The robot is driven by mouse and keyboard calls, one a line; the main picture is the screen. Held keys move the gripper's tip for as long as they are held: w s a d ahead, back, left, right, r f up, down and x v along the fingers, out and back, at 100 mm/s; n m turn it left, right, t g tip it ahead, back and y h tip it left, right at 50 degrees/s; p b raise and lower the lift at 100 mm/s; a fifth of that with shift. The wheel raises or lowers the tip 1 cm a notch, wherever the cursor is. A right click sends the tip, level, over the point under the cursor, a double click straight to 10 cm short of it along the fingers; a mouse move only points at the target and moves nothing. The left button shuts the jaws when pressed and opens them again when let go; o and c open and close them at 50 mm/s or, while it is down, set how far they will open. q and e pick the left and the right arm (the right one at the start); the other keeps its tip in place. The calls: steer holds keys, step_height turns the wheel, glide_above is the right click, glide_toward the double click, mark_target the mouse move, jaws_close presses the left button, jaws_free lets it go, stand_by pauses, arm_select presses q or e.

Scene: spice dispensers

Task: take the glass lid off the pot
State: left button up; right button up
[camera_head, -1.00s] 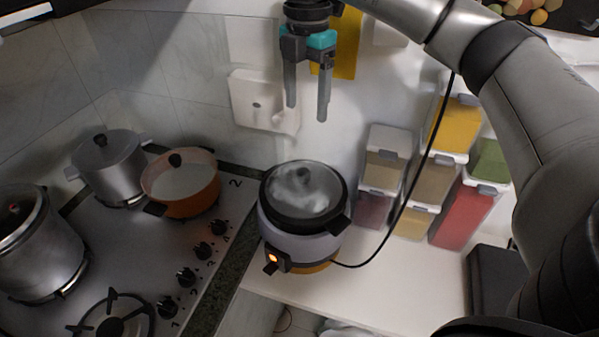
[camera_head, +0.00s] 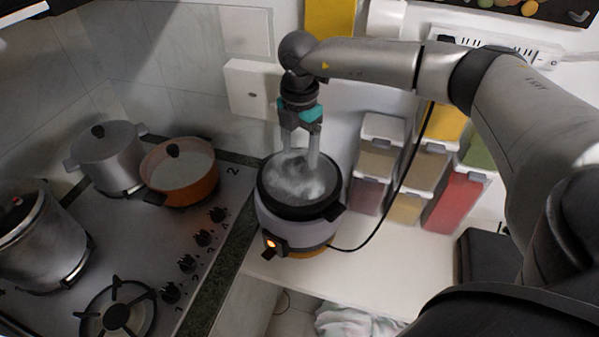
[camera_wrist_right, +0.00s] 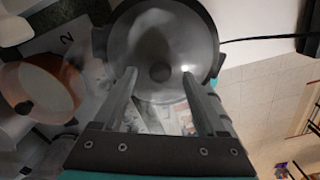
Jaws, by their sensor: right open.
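The pot (camera_head: 295,220) is a pale electric cooker with a dark rim and an orange-lit switch, standing on the white counter. Its round glass lid (camera_head: 282,185) is on it, hazy and whitish. In the right wrist view the lid (camera_wrist_right: 190,35) shows a dark round knob (camera_wrist_right: 160,72) at its middle. My right gripper (camera_head: 299,162) points down just over the lid, fingers open. In the right wrist view the knob appears between the two fingertips (camera_wrist_right: 159,76); I cannot tell whether they reach its height. In the head view the knob is hidden by fingers and haze. My left gripper is not in view.
On the stove at left stand an orange pan (camera_head: 190,185) and steel pots (camera_head: 112,165). Stacked spice containers (camera_head: 376,165) stand to the right of the cooker. A black cord (camera_head: 392,215) runs from the cooker. The counter front (camera_head: 385,275) is clear.

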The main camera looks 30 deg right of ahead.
steer(key=shift+f, duration=0.45)
jaws_close()
stand_by(0.3)
stand_by(0.8)
